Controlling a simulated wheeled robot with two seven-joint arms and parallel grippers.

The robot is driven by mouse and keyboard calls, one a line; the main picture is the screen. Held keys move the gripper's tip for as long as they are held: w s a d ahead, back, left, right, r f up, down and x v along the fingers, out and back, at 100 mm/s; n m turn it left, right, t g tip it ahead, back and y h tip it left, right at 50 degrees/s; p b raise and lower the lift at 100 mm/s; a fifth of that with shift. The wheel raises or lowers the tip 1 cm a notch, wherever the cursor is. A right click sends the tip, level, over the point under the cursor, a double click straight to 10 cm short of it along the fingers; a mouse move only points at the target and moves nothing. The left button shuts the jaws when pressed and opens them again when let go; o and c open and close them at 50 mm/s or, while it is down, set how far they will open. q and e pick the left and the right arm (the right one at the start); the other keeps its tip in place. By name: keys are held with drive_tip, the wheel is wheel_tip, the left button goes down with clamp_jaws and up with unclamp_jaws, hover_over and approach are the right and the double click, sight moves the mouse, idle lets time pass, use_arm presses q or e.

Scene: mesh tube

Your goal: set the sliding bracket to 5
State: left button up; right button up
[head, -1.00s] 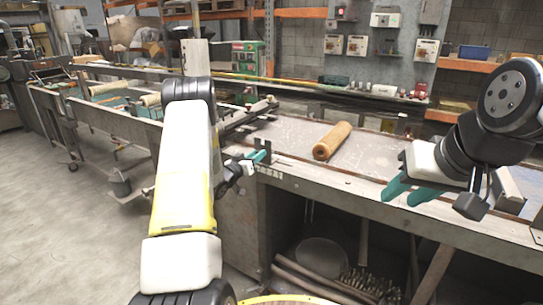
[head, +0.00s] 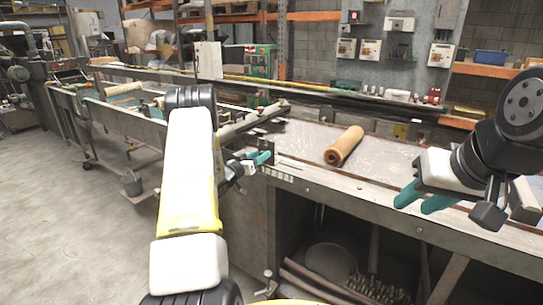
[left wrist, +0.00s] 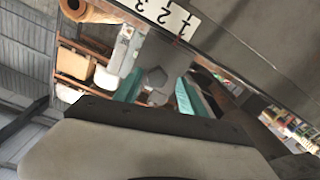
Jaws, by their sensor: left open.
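The dark sliding bracket (head: 269,151) stands at the front edge of the bench, by a white number strip (head: 279,175). A grey part (left wrist: 156,76), apparently of the bracket, shows between the teal fingers of my left gripper (left wrist: 158,88). My left gripper is open, close to the bracket in the head view (head: 258,159); contact cannot be told. My right gripper (head: 424,199) has its teal fingers apart and empty, in front of the bench.
A brown roll (head: 344,146) lies on the bench top (head: 305,137), right of the bracket. A long roller frame (head: 130,113) runs to the left. The floor (head: 60,220) at left is clear.

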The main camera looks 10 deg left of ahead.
use_arm(q)
drive_tip(key=v, duration=0.7)
drive_tip(key=shift+s, duration=0.3)
drive_tip(key=shift+a+r, duration=0.1)
